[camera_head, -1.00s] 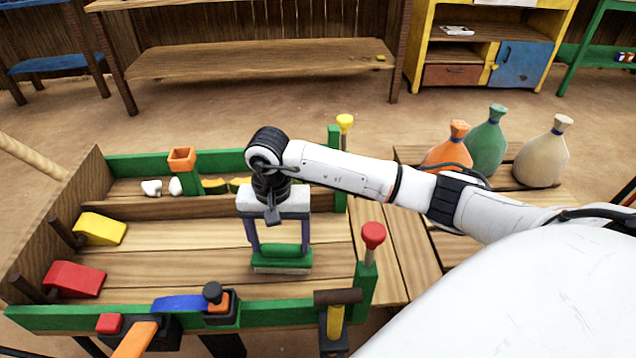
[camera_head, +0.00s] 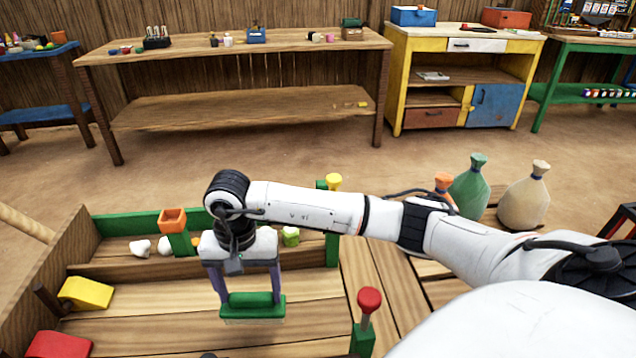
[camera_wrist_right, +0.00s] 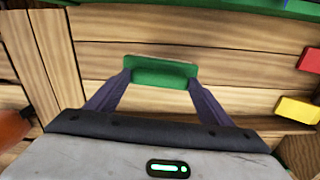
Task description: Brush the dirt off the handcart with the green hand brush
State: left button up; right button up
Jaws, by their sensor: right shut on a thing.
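The green hand brush (camera_head: 252,305) is held between the fingers of my right gripper (camera_head: 250,290), with its pale bristles facing down. It also shows between the fingertips in the right wrist view (camera_wrist_right: 160,72). The handcart (camera_head: 150,328) is a wooden plank bed with green rails, and the brush is over its middle. I cannot tell whether the bristles touch the planks. No clear dirt patch shows on the visible boards; the part under the brush is hidden. My left gripper is not in view.
Yellow (camera_head: 86,293) and red (camera_head: 58,345) wedges lie at the cart's left. An orange-topped post (camera_head: 173,222), white lumps and a red-knobbed post (camera_head: 369,302) stand around the bed. Sacks (camera_head: 470,188) stand at the right. A workbench (camera_head: 240,48) is behind, across open floor.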

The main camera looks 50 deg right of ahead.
jog(key=shift+r+p, duration=0.65)
jog(key=shift+r, duration=0.8)
